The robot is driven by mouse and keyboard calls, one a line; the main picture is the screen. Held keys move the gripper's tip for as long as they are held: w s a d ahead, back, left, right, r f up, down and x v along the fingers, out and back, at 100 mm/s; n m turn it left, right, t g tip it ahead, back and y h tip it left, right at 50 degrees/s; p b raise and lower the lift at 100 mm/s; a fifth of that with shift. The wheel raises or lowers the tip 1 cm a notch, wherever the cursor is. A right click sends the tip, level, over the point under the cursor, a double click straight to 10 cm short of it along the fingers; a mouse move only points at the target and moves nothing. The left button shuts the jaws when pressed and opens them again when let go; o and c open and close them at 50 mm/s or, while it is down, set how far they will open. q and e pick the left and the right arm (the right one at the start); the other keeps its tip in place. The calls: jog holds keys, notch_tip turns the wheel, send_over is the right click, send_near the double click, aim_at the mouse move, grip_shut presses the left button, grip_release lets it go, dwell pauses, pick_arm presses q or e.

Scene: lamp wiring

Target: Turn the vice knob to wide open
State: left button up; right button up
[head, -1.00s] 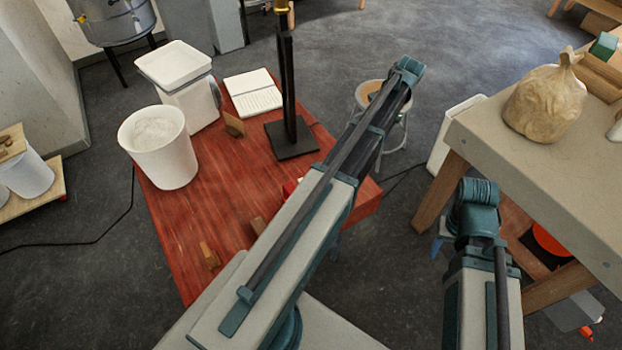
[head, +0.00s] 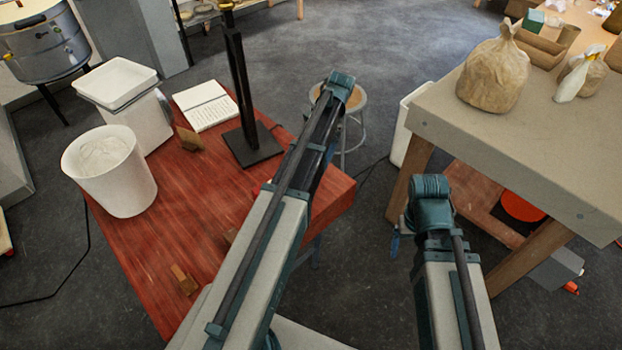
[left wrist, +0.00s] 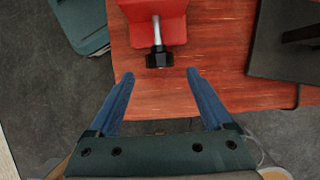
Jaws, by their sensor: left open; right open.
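The red vice (left wrist: 157,22) is at the top of the left wrist view, at the table. A metal screw runs from it to a black knob (left wrist: 159,58). My left gripper (left wrist: 159,74) is open and empty, its two blue fingertips on either side of and just short of the knob, not touching it. The vice's jaws are out of view. In the head view my left arm mostly hides the vice and left gripper. My right gripper (head: 396,242) shows only as a small blue part beside its wrist, away from the red table, with nothing seen in it.
The red table (head: 130,235) holds a white bucket (head: 110,175), a white tub (head: 115,80), an open notebook (head: 205,106), a black stand (head: 252,145) and small wooden blocks. A grey workbench (head: 520,150) with bags stands right. A stool (head: 358,98) is behind my left arm.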

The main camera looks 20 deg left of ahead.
pick_arm(q)
jog(key=b+x, duration=0.4)
jog(key=x, duration=0.2)
jog(key=shift+c, duration=0.3)
grip_shut()
jog(key=shift+s+d+f+t+y+b, duration=0.1)
jog(key=shift+s+d+t+y+b, duration=0.15)
jog(key=shift+y+b, duration=0.35)
jog(key=shift+f+n+t+y, duration=0.1)
jog(key=shift+n+t+y, duration=0.25)
jog(key=shift+y, duration=0.45)
jog(key=shift+d+t+y+b, duration=0.15)
jog(key=shift+t+y+b, duration=0.25)
jog(key=shift+y+b, duration=0.75)
jog(key=shift+n+y+b, duration=0.35)
jog(key=shift+y+b, duration=0.1)
jog(key=shift+y, duration=0.1)
